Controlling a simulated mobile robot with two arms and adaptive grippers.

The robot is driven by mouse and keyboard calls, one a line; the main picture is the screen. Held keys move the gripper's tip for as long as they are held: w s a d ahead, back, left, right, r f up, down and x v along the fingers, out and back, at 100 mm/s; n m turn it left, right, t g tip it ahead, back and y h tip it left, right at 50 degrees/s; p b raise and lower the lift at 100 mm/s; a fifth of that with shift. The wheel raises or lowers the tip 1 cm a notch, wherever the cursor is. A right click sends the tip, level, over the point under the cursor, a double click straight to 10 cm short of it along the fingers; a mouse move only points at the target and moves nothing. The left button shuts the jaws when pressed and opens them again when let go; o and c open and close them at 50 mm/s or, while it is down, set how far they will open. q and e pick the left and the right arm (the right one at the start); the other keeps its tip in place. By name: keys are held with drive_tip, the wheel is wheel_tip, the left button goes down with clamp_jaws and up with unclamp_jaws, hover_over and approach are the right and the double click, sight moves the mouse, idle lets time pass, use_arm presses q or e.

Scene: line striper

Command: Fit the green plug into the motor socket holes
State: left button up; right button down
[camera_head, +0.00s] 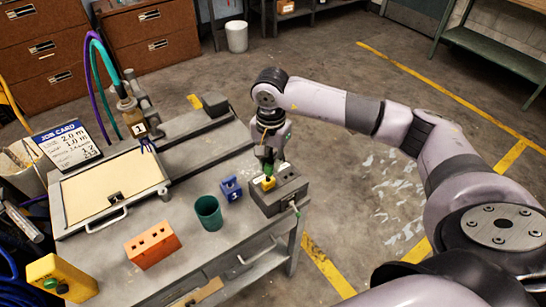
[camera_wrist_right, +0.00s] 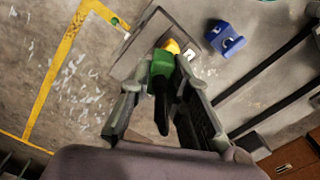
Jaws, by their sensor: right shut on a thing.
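My right gripper (camera_head: 266,155) is shut on the green plug (camera_wrist_right: 160,66), which sits between its fingers with a dark stem toward the palm. The plug is partly hidden by the fingers in the head view (camera_head: 269,168). Just below the plug is a small yellow piece (camera_head: 268,183) on top of a dark grey box (camera_head: 283,197), probably the motor. The yellow piece also shows beyond the plug in the right wrist view (camera_wrist_right: 172,46). I cannot tell whether plug and yellow piece touch, and no socket holes are visible. My left gripper is not in view.
A blue block (camera_head: 231,189) and a green cup (camera_head: 208,212) stand left of the grey box. An orange block with holes (camera_head: 153,245) and a yellow block (camera_head: 62,280) are nearer. A job card (camera_head: 68,146) and hoses stand at the back left of the workbench (camera_head: 190,262).

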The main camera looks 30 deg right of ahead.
drive_tip(key=w+d+m, duration=0.1)
drive_tip(key=d+m, duration=0.1)
drive_tip(key=m+p, duration=0.2)
drive_tip(key=m, duration=0.2)
approach(288, 176)
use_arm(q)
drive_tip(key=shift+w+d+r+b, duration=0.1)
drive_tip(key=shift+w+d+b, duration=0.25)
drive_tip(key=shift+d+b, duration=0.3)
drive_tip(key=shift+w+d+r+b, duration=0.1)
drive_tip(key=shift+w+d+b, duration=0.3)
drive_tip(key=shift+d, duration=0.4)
use_arm(e)
drive_tip(key=shift+f, duration=1.55)
drive_tip(key=shift+d, duration=0.1)
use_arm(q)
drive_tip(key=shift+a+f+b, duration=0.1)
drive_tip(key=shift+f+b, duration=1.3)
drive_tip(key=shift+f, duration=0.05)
use_arm(e)
drive_tip(key=shift+f, duration=1.35)
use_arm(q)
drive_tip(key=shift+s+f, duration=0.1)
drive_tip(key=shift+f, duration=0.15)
use_arm(e)
drive_tip(key=shift+f, duration=0.2)
drive_tip(key=c, duration=1.4)
unclamp_jaws()
drive_tip(key=shift+o, duration=0.5)
